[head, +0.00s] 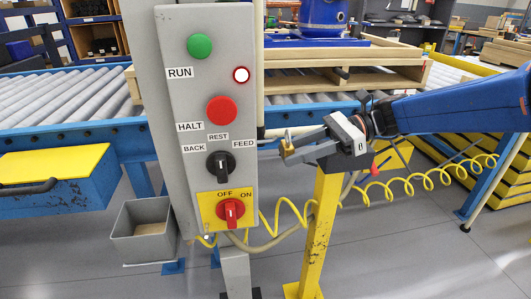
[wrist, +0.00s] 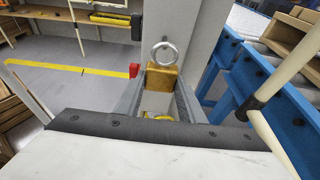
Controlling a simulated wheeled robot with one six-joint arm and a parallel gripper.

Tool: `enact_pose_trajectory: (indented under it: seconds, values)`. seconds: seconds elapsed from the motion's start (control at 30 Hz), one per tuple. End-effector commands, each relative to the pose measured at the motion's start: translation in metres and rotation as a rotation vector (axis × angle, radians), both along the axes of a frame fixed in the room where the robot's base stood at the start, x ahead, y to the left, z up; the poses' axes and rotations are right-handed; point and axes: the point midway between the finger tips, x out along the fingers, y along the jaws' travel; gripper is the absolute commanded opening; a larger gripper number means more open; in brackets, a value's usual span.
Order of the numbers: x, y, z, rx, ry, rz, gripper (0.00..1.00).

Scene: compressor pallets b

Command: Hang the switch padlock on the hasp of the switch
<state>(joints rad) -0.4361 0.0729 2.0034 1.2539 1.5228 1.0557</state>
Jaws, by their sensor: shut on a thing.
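My gripper (head: 290,147) is shut on a brass padlock, to the right of the control panel in the head view. In the wrist view the brass padlock (wrist: 162,80) sits between the fingertips, its silver shackle (wrist: 163,53) pointing away from my gripper. The switch (head: 231,211) is a red knob on a yellow plate marked OFF and ON, low on the panel. It is below and left of my gripper, apart from the padlock. A red part (wrist: 134,70) shows left of the padlock in the wrist view. The hasp cannot be made out clearly.
The grey control panel (head: 180,130) carries a green button, a red button and a black selector (head: 220,165) above the switch. A grey bin (head: 145,230) hangs at its lower left. A yellow post (head: 320,230) and coiled yellow hose (head: 420,180) are at the right.

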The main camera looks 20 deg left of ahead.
Motion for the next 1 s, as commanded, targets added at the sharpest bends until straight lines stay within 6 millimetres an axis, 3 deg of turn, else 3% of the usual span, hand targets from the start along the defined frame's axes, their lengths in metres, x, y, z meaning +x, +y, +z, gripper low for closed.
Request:
enact_pose_trajectory:
  seconds: [0.6,1.0]
  values:
    - [0.013,-0.02,0.001,0.0,0.0,-0.001,0.16]
    - [0.014,-0.022,0.001,0.0,0.0,0.0,0.16]
